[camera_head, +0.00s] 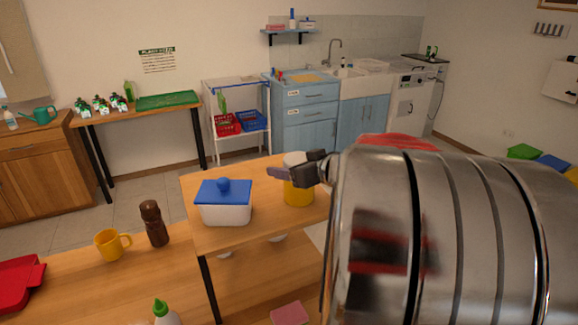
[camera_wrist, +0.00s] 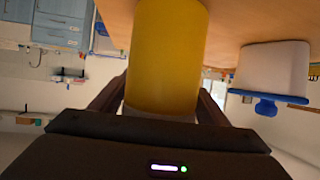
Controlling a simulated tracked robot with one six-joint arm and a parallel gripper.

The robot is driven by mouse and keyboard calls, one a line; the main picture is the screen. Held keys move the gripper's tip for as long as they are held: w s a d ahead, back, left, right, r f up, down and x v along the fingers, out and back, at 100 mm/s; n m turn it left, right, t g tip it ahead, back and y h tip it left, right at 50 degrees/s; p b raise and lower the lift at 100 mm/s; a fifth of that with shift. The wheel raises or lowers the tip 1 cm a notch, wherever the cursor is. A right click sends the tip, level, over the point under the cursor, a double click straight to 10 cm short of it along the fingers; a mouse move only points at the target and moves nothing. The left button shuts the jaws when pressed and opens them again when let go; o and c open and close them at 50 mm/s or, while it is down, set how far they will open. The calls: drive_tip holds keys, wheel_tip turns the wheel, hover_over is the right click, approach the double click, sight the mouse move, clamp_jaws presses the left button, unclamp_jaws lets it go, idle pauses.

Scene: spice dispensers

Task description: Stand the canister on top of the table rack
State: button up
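The canister is a yellow cylinder with a white top (camera_head: 298,192). It is upright at the right part of the top of the wooden table rack (camera_head: 262,185). I cannot tell whether its base bears fully on the wood. My gripper (camera_head: 296,173) reaches in from the right at the canister's upper part. In the wrist view, the yellow canister (camera_wrist: 165,55) fills the middle, with one dark finger of my gripper (camera_wrist: 160,100) against each side near its white end. The gripper looks shut on it. My arm hides the table rack's right end.
A white box with a blue lid (camera_head: 225,203) stands left of the canister on the table rack; it also shows in the wrist view (camera_wrist: 272,70). A brown bottle (camera_head: 153,222) and a yellow mug (camera_head: 112,244) stand on the lower table in front. Bowls sit on the rack's lower shelf.

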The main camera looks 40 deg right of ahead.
drive_tip(key=shift+o, duration=1.4)
drive_tip(key=shift+r, duration=0.15)
drive_tip(key=v, duration=1.2)
